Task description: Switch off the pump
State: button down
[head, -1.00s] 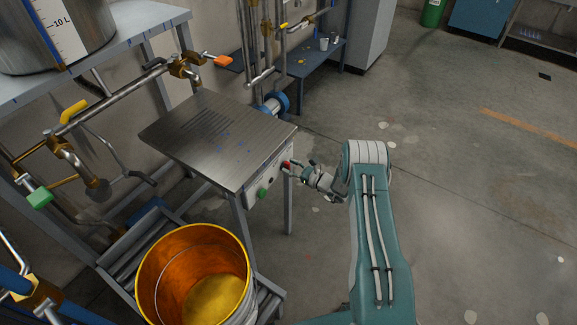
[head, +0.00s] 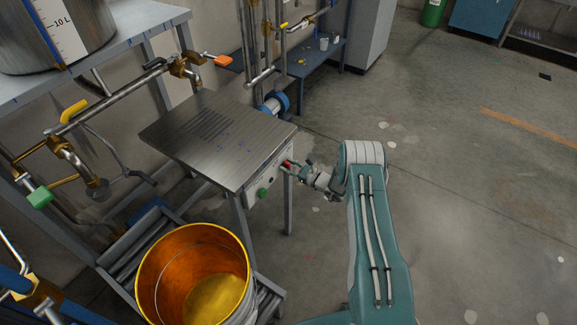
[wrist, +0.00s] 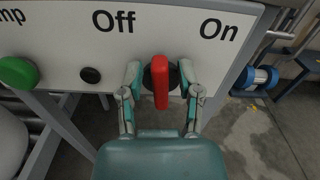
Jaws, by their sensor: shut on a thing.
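The pump's switch panel (head: 255,197) is on the side of a metal-topped stand. Its red switch handle (wrist: 161,88) sits on a dark round base in the wrist view, pointing almost straight up between the labels "Off", up to the left, and "On", up to the right. The handle shows as a small red spot in the head view (head: 287,163). My gripper (wrist: 160,80) is shut on the red handle, one finger on each side. The gripper also shows in the head view (head: 298,169), at the panel's right end. The handle's far side is hidden.
A green button (wrist: 18,73) and a small black knob (wrist: 91,75) are left of the handle. Pipes with valves (head: 120,90) run at the left. The floor at right is clear.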

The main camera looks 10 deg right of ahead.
jog(key=shift+s+a+f+n, duration=0.1)
jog(key=shift+s+a+n, duration=0.05)
jog(key=shift+n, duration=1.25)
jog(key=shift+s+a+f+n, duration=0.1)
jog(key=shift+a+n, duration=0.05)
jog(key=shift+n, duration=1.25)
jog(key=c, duration=0.6)
grip_release()
jog(key=shift+c, duration=0.2)
jog(key=v, duration=1.2)
